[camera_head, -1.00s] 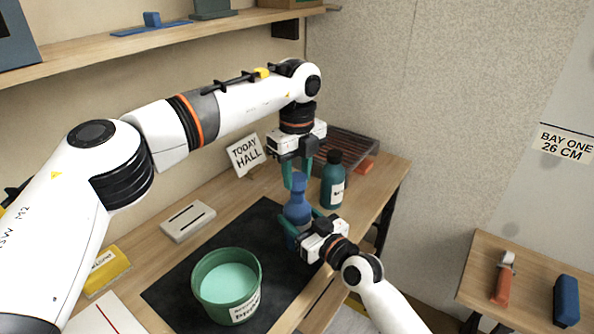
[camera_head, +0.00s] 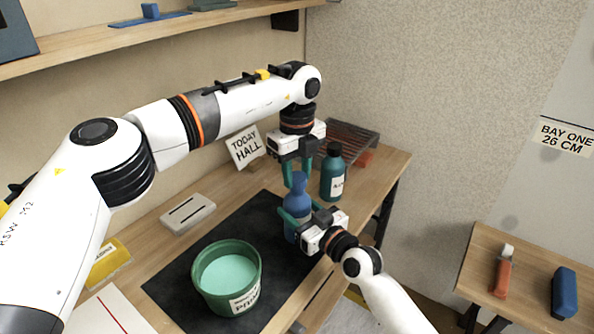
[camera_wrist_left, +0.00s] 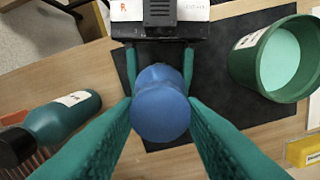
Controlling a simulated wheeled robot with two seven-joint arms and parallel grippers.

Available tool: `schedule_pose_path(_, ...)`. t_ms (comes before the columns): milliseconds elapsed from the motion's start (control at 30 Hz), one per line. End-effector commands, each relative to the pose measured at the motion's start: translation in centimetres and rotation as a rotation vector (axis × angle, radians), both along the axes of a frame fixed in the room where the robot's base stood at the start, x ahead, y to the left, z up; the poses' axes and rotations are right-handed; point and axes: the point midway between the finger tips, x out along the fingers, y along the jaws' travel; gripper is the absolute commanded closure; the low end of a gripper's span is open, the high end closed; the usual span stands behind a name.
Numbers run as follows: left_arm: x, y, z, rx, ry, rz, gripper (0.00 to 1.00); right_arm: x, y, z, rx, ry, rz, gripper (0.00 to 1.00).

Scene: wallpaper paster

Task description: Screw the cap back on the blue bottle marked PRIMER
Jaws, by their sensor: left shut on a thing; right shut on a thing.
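The blue bottle (camera_head: 298,212) stands upright on the black mat (camera_head: 186,272). Its blue cap (camera_head: 298,181) is at its top; in the left wrist view the cap (camera_wrist_left: 160,104) fills the space between the green fingers. My left gripper (camera_head: 298,173) points down from above and is shut on the cap. My right gripper (camera_head: 300,222) comes in from the lower right and is shut around the bottle's body. The cap looks in line with the bottle's neck; whether the threads meet is hidden. The bottle's label is not visible.
A teal bottle with a dark cap (camera_head: 333,172) stands close on the right. A green tub (camera_head: 204,296) of pale liquid sits at the mat's front. A TODAY HALL sign (camera_head: 246,148), a grey block (camera_head: 188,212) and a wire rack (camera_head: 350,142) stand around the mat.

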Motion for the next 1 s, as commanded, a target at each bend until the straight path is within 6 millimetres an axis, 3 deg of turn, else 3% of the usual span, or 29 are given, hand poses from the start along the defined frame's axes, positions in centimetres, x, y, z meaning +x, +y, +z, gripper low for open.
schedule_pose_path(600,0.0,0.0,-1.2,0.001,0.001,0.0,0.85,0.0,0.0,0.0,-0.001,0.001,0.0,0.86)
schedule_pose_path(633,0.0,0.0,-1.2,0.001,-0.001,0.0,0.85,0.0,0.0,0.0,-0.001,0.001,0.0,1.0)
schedule_pose_path(700,0.0,0.0,-1.2,0.001,-0.001,-0.017,0.85,0.0,0.0,0.0,-0.001,0.001,0.0,1.0)
schedule_pose_path(867,0.0,0.0,-1.2,0.0,0.0,-0.213,0.85,0.0,0.0,0.0,-0.001,0.001,0.0,1.0)
schedule_pose_path(1000,0.0,-0.1,-1.2,-0.001,0.001,-0.514,0.85,0.0,0.0,0.0,-0.001,0.001,0.0,1.0)
